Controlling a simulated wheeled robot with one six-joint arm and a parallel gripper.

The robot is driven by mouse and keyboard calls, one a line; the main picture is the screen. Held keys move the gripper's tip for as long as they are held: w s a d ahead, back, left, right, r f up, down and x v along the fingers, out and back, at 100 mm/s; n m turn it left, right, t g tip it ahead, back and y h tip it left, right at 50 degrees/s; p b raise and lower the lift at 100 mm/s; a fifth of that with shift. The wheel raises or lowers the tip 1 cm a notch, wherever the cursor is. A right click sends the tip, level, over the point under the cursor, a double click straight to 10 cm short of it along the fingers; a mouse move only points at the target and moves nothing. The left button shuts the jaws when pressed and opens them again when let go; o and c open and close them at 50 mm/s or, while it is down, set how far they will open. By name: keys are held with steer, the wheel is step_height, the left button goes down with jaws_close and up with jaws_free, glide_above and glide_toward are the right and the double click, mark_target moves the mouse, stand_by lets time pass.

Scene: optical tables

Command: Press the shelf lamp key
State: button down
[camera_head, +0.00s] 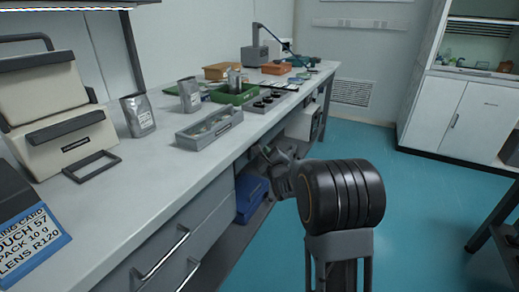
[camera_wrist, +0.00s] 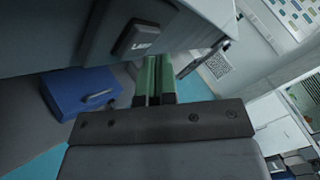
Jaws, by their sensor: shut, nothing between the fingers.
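A small dark switch box with a pale key (camera_wrist: 138,40) is on the grey face under the bench in the wrist view. The key has dark lettering that is too small to read fully, so I cannot tell for sure that it is the shelf lamp key. My gripper (camera_wrist: 154,62) is shut, its two green fingers side by side with nothing between them. The fingertips are just below and right of the switch box in the picture; a gap or touch cannot be told. In the head view my gripper (camera_head: 266,154) is beside the bench front, and the key is not seen.
A blue box (camera_wrist: 85,93) is low under the bench, also in the head view (camera_head: 250,196). The bench top (camera_head: 165,170) carries a grey tray (camera_head: 209,128), pouches and a sealing machine (camera_head: 60,110). Drawer handles (camera_head: 160,262) stick out in front.

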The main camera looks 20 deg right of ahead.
stand_by(0.7)
steer(key=shift+w+a, duration=0.3)
steer(key=shift+w, duration=0.05)
steer(key=shift+s+d, duration=0.25)
steer(key=shift+s, duration=0.1)
stand_by(0.4)
steer(key=s+d, duration=0.4)
steer(key=shift+s, duration=0.2)
stand_by(0.3)
